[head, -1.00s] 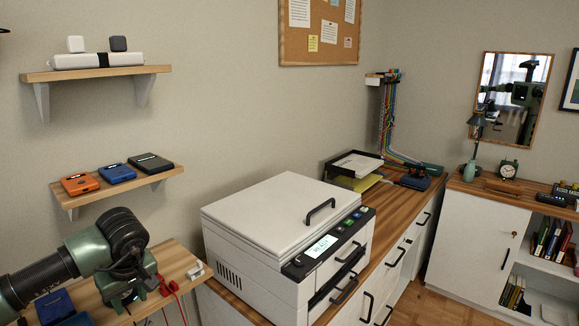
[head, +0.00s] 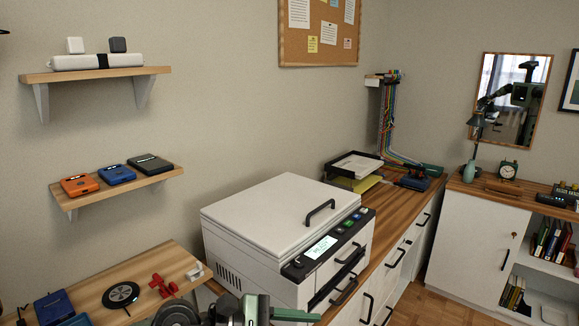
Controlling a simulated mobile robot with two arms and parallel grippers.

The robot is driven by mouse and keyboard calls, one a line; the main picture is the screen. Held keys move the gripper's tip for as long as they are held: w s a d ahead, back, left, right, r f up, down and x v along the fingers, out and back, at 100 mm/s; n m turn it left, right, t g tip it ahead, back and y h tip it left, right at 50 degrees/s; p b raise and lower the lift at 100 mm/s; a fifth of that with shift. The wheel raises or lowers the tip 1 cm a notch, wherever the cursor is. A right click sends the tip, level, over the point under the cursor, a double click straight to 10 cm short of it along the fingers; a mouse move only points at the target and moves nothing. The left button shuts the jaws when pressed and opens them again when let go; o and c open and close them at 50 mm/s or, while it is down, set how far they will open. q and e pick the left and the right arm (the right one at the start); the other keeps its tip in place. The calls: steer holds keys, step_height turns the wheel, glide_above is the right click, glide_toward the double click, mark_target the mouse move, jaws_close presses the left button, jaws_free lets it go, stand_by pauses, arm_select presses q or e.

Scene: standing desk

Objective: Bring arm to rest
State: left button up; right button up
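My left arm (head: 240,312) shows at the bottom edge of the head view, in front of the white printer. Only dark round and green parts of it are in frame. I cannot make out its fingertips, nor whether its gripper is open or shut. No held object is visible. My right gripper is not in view.
A wooden desk (head: 85,294) at lower left bears a black round pad (head: 121,295), red pieces (head: 163,286) and blue boxes (head: 54,308). The white printer (head: 268,218) stands close by on a wooden counter. A wall shelf (head: 150,183) holds three small devices.

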arm_select(q)
step_height(320, 180, up, 6)
steer(key=s+d+n+t+h, duration=0.1)
steer(key=d+n+t+h, duration=0.15)
steer(key=n+h, duration=0.2)
steer(key=w+a+r+n+t+y, duration=0.3)
steer(key=a+r+n+t, duration=0.3)
steer(key=n+t, duration=0.8)
steer(key=w+a+f+n+y, duration=0.1)
steer(key=a+f+n+y, duration=0.3)
steer(key=n, duration=0.5)
steer(key=w+a+f+n+y, duration=0.1)
steer(key=a+f+n+y, duration=0.2)
steer(key=a+n+y, duration=0.55)
steer(key=s+a+f+n+g+y, duration=0.3)
steer(key=a+f+n+g, duration=0.15)
steer(key=f+n, duration=0.5)
steer(key=s+a+f+n+g, duration=0.2)
steer(key=s+f+n+g, duration=0.35)
steer(key=s+f, duration=0.5)
steer(key=s+a+f+n+g, duration=0.1)
steer(key=s+f+n+g, duration=0.45)
steer(key=s, duration=0.75)
step_height(320, 180, down, 25)
steer(key=s+m+g, duration=0.1)
steer(key=m+g, duration=0.1)
steer(key=s+a+f+g, duration=0.1)
steer(key=s+a+f, duration=0.2)
steer(key=s+f, duration=1.5)
steer(key=shift+f, duration=0.4)
